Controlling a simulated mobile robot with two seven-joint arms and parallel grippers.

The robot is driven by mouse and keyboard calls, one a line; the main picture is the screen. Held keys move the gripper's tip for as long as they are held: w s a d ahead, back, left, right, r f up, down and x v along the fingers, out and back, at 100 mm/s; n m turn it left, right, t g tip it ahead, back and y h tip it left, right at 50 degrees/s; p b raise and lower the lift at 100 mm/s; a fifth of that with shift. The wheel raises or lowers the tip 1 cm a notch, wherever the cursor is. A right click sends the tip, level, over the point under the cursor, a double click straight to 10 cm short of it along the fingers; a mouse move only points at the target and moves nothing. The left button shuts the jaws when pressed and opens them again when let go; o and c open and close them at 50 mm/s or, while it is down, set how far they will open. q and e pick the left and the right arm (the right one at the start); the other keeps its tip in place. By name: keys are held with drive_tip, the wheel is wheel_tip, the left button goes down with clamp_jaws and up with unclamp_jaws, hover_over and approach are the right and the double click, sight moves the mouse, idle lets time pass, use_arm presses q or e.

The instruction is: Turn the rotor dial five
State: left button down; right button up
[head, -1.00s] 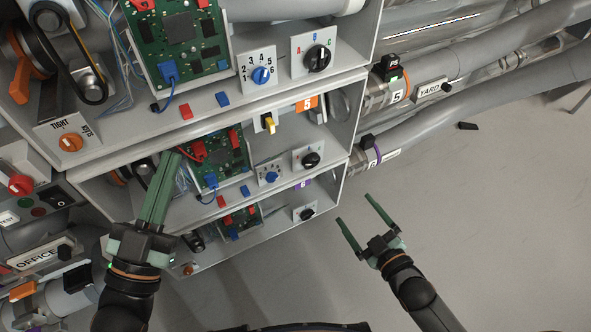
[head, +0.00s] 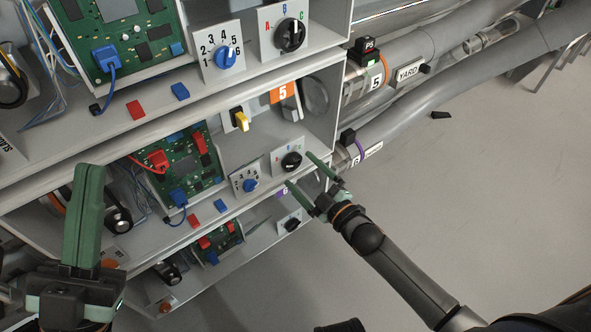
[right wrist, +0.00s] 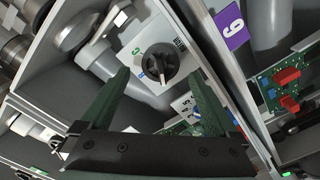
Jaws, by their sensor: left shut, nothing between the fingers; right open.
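The rotor dial of bay five, a round black knob (head: 291,161), sits on a light plate in the middle bay, under the orange 5 label (head: 284,91). In the right wrist view the knob (right wrist: 158,68) faces me, with a green C and a blue letter beside it. My right gripper (head: 298,169) is open and empty in front of this plate. In the right wrist view its fingertips (right wrist: 157,76) lie on either side of the knob; whether they touch it I cannot tell. My left gripper (head: 90,168) is shut and empty at the lower left.
A blue numbered dial (head: 250,185) and a green circuit board (head: 190,160) are left of the rotor dial. Similar black dials are in the bay above (head: 290,34) and below (head: 292,225). Shelf walls and the purple label (right wrist: 232,27) are close to my right gripper. Open floor lies right.

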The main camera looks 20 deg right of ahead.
sight(295, 166)
drive_tip(key=shift+b+x, duration=0.4)
drive_tip(key=shift+x, duration=1.2)
drive_tip(key=c, duration=1.4)
drive_tip(key=shift+o, duration=0.2)
